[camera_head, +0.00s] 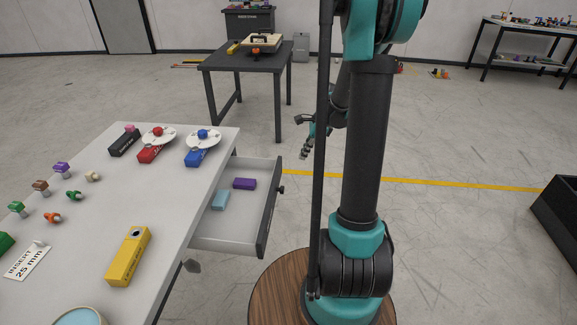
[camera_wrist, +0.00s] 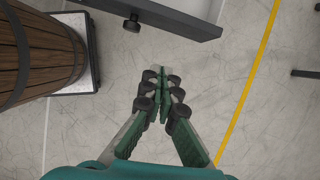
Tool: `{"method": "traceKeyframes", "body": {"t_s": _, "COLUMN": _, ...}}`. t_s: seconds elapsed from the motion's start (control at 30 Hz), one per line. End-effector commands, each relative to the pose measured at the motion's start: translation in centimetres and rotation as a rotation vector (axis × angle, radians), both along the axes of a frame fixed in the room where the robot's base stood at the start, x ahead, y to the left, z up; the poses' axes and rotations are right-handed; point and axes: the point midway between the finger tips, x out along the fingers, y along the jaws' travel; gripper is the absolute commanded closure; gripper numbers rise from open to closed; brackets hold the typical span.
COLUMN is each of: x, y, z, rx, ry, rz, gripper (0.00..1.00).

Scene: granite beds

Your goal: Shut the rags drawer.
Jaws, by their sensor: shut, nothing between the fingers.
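A drawer (camera_head: 230,230) under the right side of the white table stands pulled out. A light blue block and a purple block (camera_head: 244,184) lie in it. Its dark front (camera_head: 269,215) has a small knob (camera_head: 281,189), and no label is readable. In the wrist view the drawer front (camera_wrist: 175,20) with its knob (camera_wrist: 131,24) shows at the top. My gripper (camera_head: 306,152) is to the right of the drawer front, apart from it. Its fingers (camera_wrist: 162,82) are together with nothing between them, over bare floor.
The white table (camera_head: 180,215) carries a yellow block (camera_head: 129,256), red and blue blocks, white dishes and several small coloured pieces. A dark table (camera_head: 250,57) stands behind.

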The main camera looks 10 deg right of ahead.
Motion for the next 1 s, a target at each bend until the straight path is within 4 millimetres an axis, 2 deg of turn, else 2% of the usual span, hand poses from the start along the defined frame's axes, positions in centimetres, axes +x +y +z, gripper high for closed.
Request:
{"method": "traceKeyframes", "body": {"t_s": 0.1, "x": 0.8, "y": -0.4, "z": -0.5, "rx": 0.023, "ry": 0.03, "rz": -0.063, "gripper": 1.0}}
{"method": "traceKeyframes", "body": {"t_s": 0.27, "x": 1.1, "y": -0.1, "z": -1.4, "rx": 0.029, "ry": 0.039, "rz": -0.078, "gripper": 1.0}}
{"method": "traceKeyframes", "body": {"t_s": 0.8, "x": 2.1, "y": 3.1, "z": -9.9, "rx": 0.029, "ry": 0.037, "rz": -0.075, "gripper": 1.0}}
{"method": "traceKeyframes", "body": {"t_s": 1.0, "x": 3.0, "y": 5.8, "z": -9.8, "rx": 0.028, "ry": 0.036, "rz": -0.074, "gripper": 1.0}}
